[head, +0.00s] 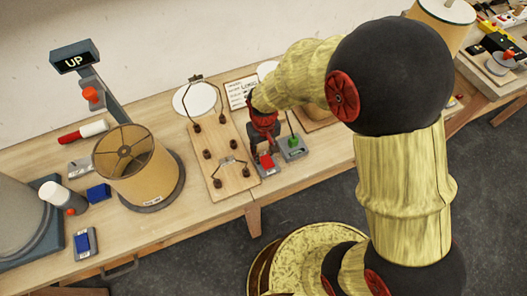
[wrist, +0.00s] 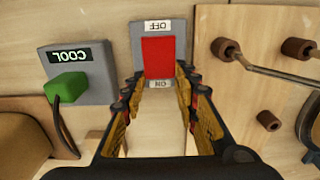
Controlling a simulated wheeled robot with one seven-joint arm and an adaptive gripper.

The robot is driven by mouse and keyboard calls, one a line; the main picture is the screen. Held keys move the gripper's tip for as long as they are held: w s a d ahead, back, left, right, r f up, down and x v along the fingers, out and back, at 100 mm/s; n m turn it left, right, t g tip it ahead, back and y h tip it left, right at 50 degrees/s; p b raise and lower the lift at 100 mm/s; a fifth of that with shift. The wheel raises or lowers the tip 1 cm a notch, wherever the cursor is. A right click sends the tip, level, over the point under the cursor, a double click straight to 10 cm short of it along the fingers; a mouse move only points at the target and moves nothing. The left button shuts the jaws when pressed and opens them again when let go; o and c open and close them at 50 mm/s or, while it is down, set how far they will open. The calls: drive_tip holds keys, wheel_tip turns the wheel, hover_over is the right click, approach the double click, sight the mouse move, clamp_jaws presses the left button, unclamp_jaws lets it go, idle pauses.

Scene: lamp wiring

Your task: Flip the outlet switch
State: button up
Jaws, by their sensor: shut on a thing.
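I cannot tell which side of the rocker is pressed. My gripper (wrist: 160,78) points down at it, its fingertips on either side of the near, ON end, shut on the switch. In the head view my gripper (head: 264,143) partly hides the box's far end.
The wooden board (head: 228,185) with brown posts and wires is on the other side. A lampshade (head: 135,165) stands further left.

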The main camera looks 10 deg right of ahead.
drive_tip(key=c, duration=0.3)
drive_tip(key=shift+s, duration=0.1)
drive_tip(key=shift+s+d+r+t+y+b, duration=0.1)
drive_tip(key=shift+s+t+y+b, duration=0.1)
drive_tip(key=shift+t+b, duration=0.45)
drive_tip(key=shift+s+r+t+y+b, duration=0.1)
drive_tip(key=shift+s+t+y+b, duration=0.15)
drive_tip(key=shift+t, duration=0.6)
drive_tip(key=shift+r+t, duration=0.15)
drive_tip(key=shift+t, duration=0.15)
drive_tip(key=o, duration=1.1)
drive_tip(key=shift+r, duration=0.1)
